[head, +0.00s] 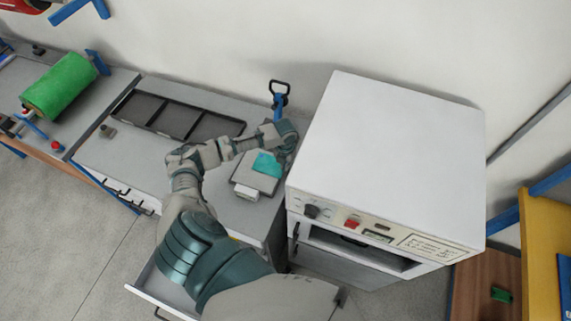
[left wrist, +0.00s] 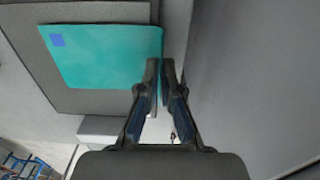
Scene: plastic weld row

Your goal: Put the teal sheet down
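The teal sheet (head: 268,164) is flat and lies over a grey square plate (head: 245,179) on the bench, left of the white oven. In the left wrist view the teal sheet (left wrist: 105,55) has a small blue patch in one corner, and the grey plate (left wrist: 90,102) shows around it. My left gripper (left wrist: 160,65) has its fingers almost together at the sheet's right edge, with that edge between them. In the head view my left gripper (head: 285,137) is beside the sheet, its fingers hard to make out. Whether the sheet touches the plate is unclear. My right gripper is out of view.
A large white oven (head: 390,160) stands close on the right of the sheet. A dark divided tray (head: 175,116) lies at the back of the bench, and a blue post with a black handle (head: 280,95) rises behind. A green roll (head: 60,86) is far left. An open drawer (head: 165,290) is below.

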